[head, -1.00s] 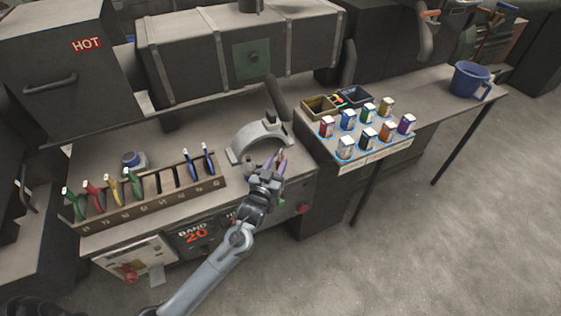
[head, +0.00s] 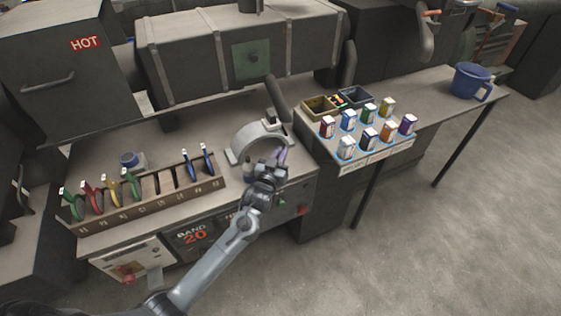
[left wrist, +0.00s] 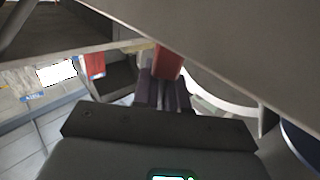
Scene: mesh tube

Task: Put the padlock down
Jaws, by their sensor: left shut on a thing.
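My left gripper (head: 278,158) is over the front right of the workbench, beside the grey arch-shaped fixture (head: 258,138). In the left wrist view its dark purple fingers (left wrist: 163,82) are shut on a small red thing (left wrist: 168,61), which I take to be the padlock. Only part of it shows there, and its shackle cannot be made out. In the head view the hand and fingers hide it. I cannot tell whether it touches the fixture or the bench. My right gripper is not in view.
A rack (head: 150,197) of coloured-handled tools stands at the bench's left front. On the right side table, several small coloured blocks (head: 369,137) stand in rows before two open bins (head: 321,107). A blue mug (head: 470,80) is farther right. The table between is clear.

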